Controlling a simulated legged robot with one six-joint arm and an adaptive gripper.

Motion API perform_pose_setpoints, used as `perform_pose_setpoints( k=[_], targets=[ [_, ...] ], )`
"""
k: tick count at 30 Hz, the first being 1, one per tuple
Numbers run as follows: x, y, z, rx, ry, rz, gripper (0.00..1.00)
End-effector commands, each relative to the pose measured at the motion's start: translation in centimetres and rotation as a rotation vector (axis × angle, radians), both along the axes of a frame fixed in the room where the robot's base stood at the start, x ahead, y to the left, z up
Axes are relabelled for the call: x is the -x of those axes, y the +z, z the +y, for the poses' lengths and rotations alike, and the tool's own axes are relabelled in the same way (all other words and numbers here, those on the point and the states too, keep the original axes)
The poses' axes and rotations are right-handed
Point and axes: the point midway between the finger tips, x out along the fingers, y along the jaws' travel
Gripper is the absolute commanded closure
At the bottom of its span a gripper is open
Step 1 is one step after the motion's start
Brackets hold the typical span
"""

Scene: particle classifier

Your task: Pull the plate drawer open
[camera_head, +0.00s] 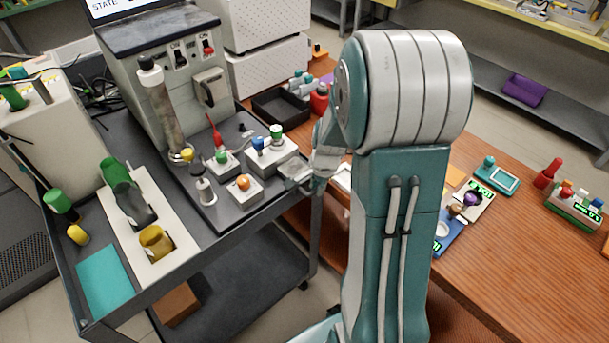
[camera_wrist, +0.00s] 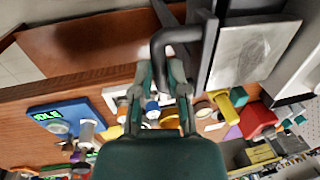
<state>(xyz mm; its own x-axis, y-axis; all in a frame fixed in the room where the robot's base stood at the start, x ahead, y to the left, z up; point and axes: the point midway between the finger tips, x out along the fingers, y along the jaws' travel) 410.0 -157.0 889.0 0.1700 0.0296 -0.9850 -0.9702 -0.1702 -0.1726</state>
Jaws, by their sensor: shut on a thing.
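In the wrist view, a dark curved handle (camera_wrist: 161,45) rises in front of my gripper (camera_wrist: 160,70). Its near end lies between the two teal and grey fingers, which are closed on it. The handle's other end meets a dark grey upright panel (camera_wrist: 208,50), which I take as the drawer front. A mottled grey plate-like surface (camera_wrist: 247,52) lies just right of that panel. In the head view, my arm's far end reaches the right side of the cart.
In the head view, a grey cart (camera_head: 235,232) holds several small coloured devices near my gripper. A machine with switches (camera_head: 183,62) stands behind them. A wooden table (camera_head: 520,250) with more devices is at right. A blue device (camera_wrist: 48,115) shows left in the wrist view.

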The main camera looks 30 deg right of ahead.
Motion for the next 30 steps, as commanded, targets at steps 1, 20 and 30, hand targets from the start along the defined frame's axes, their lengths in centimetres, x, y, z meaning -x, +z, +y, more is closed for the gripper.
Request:
perform_pose_setpoints(
  k=[1, 20, 30],
  targets=[
    [0.5, 0.0, -0.1, 0.0, -0.002, 0.001, 1.0],
    [0.7, 0.0, -0.1, 0.0, 0.0, 0.0, 0.46],
    [0.9, 2.1, -0.2, 0.002, -0.001, -0.004, 0.46]
  ],
)
